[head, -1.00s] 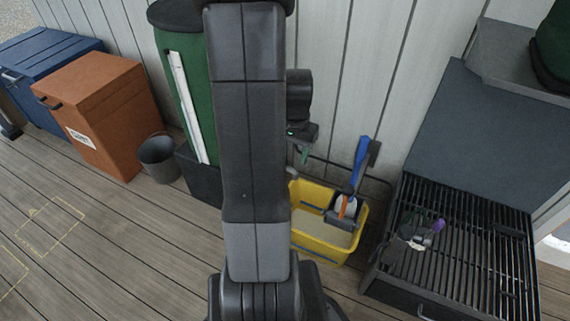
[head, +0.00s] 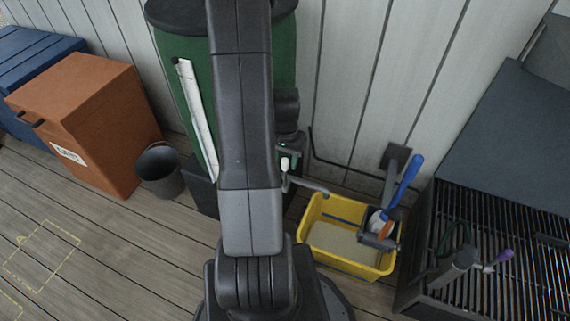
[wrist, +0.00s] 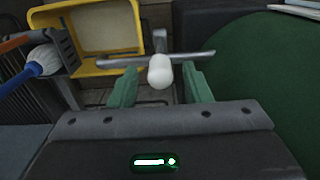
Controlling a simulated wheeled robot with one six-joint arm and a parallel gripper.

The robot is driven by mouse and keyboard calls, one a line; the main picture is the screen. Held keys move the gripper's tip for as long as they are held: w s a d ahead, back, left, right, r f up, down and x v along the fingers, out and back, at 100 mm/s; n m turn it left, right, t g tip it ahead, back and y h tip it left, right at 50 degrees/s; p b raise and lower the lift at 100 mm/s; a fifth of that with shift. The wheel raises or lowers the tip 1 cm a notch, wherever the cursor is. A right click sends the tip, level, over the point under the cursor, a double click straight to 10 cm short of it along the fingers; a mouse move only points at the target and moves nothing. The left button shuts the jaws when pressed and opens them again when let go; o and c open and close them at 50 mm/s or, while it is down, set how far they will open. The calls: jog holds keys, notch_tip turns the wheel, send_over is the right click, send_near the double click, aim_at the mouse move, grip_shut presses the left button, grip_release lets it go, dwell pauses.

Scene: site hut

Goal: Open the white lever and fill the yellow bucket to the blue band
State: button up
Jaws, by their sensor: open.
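The white lever (wrist: 159,72) has a rounded end that shows between my two green fingers in the wrist view. My gripper (wrist: 160,90) is open, one finger on each side of it; I see no clear contact. In the head view the lever (head: 285,164) is small and white beside my gripper (head: 289,158), at the green barrel. A grey spout (head: 308,186) reaches toward the yellow bucket (head: 345,264), which stands on the deck. A blue band (head: 345,221) shows on the bucket's inner wall. Its floor looks pale; I cannot tell any water level, and no stream shows.
A grey caddy (head: 379,242) with a blue-handled brush (head: 405,183) hangs at the bucket's right side. A black slatted rack (head: 430,262) stands right of it. The green barrel (head: 181,105), a grey pail (head: 160,172) and an orange box (head: 95,120) are on the left.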

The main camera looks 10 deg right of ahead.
jog(key=shift+f, duration=0.75)
grip_shut()
